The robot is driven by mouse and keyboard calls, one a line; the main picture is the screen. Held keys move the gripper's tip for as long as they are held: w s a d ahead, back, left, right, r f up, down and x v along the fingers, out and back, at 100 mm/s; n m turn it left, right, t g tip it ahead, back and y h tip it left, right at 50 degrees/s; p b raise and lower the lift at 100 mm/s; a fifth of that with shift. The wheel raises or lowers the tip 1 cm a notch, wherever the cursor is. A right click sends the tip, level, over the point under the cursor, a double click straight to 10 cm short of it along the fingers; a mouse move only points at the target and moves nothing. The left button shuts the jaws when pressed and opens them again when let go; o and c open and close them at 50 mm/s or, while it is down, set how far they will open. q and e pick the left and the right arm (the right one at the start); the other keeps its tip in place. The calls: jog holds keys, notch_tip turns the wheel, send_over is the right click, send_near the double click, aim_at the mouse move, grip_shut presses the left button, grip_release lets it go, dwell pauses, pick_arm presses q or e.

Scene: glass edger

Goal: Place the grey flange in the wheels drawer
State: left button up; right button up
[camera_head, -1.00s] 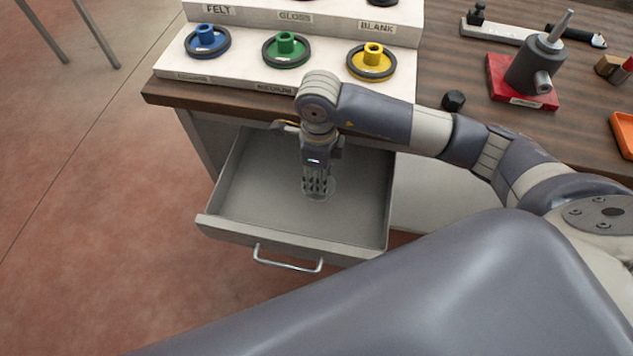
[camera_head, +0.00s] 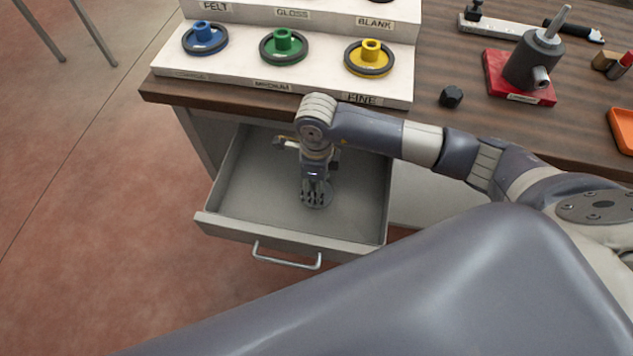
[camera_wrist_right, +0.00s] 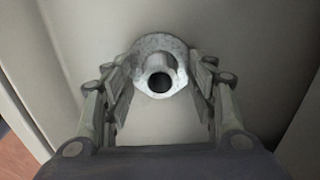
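The grey flange (camera_wrist_right: 160,44) lies inside the open drawer (camera_head: 240,188), its round hub facing my right wrist camera. In the head view the flange (camera_head: 317,201) shows as a small grey disc on the drawer floor, partly covered by the fingers. My right gripper (camera_head: 315,193) points down into the drawer, directly above the flange. In the wrist view the right gripper's fingers (camera_wrist_right: 162,82) stand apart on either side of the hub, with gaps between. My left gripper is not in view.
The drawer's front wall and handle (camera_head: 287,262) face the open floor. Above it, a white stepped rack (camera_head: 225,70) holds blue, green and yellow wheels. A black knob (camera_head: 451,96) and a red-based fixture (camera_head: 520,85) stand on the bench to the right.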

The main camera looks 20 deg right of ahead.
jog(key=shift+r, duration=0.2)
notch_tip(320, 180, up, 12)
jog(key=shift+b, duration=0.45)
dwell(0.5)
